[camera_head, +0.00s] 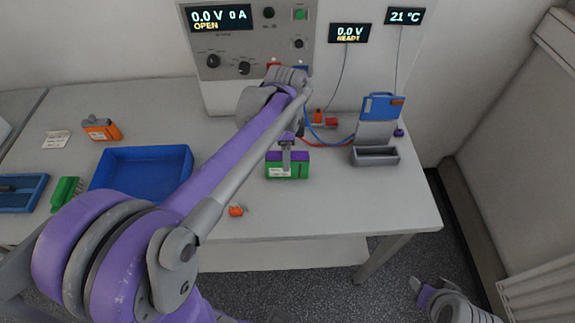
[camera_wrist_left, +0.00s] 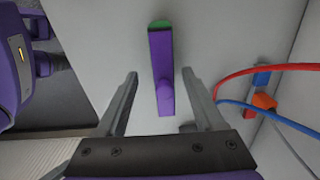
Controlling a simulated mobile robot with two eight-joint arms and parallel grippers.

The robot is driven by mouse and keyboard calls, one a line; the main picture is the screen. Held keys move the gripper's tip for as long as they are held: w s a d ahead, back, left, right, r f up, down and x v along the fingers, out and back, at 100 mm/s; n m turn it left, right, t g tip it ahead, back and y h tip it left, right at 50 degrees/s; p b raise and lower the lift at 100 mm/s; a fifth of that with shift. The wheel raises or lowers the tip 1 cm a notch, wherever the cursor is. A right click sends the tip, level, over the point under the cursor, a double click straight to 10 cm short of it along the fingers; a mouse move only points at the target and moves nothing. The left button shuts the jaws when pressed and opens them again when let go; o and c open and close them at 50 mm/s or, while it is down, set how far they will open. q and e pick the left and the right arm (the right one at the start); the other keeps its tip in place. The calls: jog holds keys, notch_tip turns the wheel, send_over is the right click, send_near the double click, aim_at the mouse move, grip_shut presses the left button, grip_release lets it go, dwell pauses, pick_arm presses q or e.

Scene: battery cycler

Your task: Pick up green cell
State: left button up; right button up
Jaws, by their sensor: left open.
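The green cell (camera_head: 287,172), with a purple upper part and a white label, stands on the table below the cycler. In the left wrist view its narrow purple top (camera_wrist_left: 161,60) shows from above, with a green end. My left gripper (camera_head: 287,143) is over the cell, one finger overlapping its front in the head view. In the left wrist view the gripper (camera_wrist_left: 160,73) is open, with fingers apart on either side of the cell, touching neither in the picture. My right gripper (camera_head: 424,295) is low at the bottom right, off the table; its jaws are unclear.
A blue tray (camera_head: 143,191), an orange block (camera_head: 101,128) and a green comb-like piece (camera_head: 66,192) are on the left. A small orange item (camera_head: 236,211) lies near the front. Red and blue leads (camera_head: 322,142) and a grey holder (camera_head: 375,156) are right of the cell.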

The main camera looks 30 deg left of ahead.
pick_arm(q)
jog(key=f, duration=0.5)
jog(key=shift+w+f, duration=0.25)
jog(key=shift+f, duration=0.1)
grip_shut()
dwell(1.1)
